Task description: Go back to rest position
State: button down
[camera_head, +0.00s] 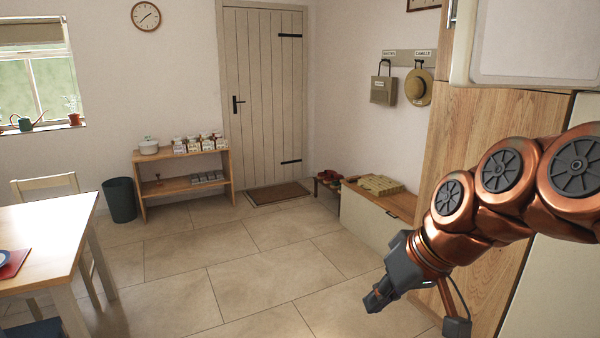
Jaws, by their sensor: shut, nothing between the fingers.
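My gripper (376,300) is at the lower right of the head view, at the end of my copper-coloured arm. The arm reaches in from the right edge and angles down to the left. The gripper is dark grey, shut and empty, and points down over the tiled floor. Nothing touches its fingertips.
A wooden cabinet (470,110) stands close behind my arm on the right. A bench (365,216) is beyond the gripper. Open wooden shelves (184,186) stand by the far wall, near a door (262,120). A table (40,235) is at left. The middle floor (230,255) is clear.

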jog(key=s+d+f+m+g+h+p, duration=0.1)
jog(key=s+d+f+g+h, duration=0.1)
jog(key=s+f, duration=0.5)
jog(key=s+d+f+m+g+h, duration=0.2)
jog(key=s+f, duration=0.5)
jog(key=s, duration=0.6)
jog(key=shift+d+m+g+p, duration=0.35)
jog(key=shift+d+g, duration=0.25)
jog(key=shift+d, duration=0.45)
